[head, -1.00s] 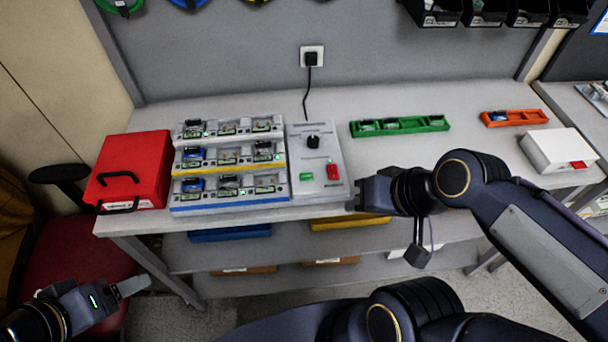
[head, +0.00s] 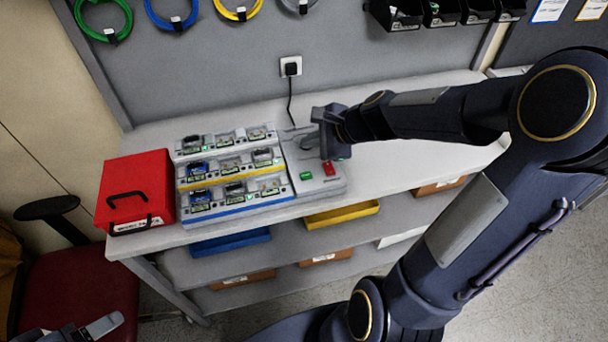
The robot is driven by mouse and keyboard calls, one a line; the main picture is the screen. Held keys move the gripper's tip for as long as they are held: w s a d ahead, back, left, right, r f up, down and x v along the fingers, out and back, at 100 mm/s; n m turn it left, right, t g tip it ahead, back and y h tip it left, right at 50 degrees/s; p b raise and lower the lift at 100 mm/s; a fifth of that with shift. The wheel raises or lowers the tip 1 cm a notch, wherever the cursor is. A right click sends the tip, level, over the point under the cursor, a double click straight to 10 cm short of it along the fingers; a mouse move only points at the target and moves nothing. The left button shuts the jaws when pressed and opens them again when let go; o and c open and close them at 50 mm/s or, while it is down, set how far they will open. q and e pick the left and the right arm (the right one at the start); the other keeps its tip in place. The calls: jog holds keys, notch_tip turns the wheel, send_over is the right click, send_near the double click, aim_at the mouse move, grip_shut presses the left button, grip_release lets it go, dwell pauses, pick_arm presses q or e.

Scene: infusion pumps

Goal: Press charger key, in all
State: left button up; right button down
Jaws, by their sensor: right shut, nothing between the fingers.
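The charger's grey control panel (head: 307,186) stands on the bench beside three rows of battery bays (head: 233,172) with white, yellow and blue edges. The panel has a green key (head: 305,176) and a red key (head: 328,168) near its front. My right gripper (head: 309,143) is shut and empty, just above the back half of the panel, behind the two keys. It hides the black knob there; I cannot tell whether it touches the panel. My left gripper (head: 100,327) is partly in view at the bottom left, away from the bench; its opening is unclear.
A red case (head: 138,185) stands left of the bays. A black plug sits in a wall socket (head: 291,67), with its cable running down behind the panel. My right arm covers much of the bench's right side. A yellow tray (head: 342,214) is on the shelf below.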

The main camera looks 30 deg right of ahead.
aim_at(310, 177)
jog(key=shift+f, duration=0.1)
notch_tip(310, 177, down, 9)
jog(key=b, duration=0.8)
jog(key=shift+r, duration=0.2)
dwell(1.5)
jog(key=shift+f+b, duration=0.4)
jog(key=shift+b, duration=0.2)
jog(key=shift+f+b, duration=0.35)
jog(key=shift+f, duration=0.05)
jog(key=shift+r, duration=0.15)
dwell(0.5)
jog(key=shift+r+p, duration=0.7)
jog(key=shift+p, duration=0.05)
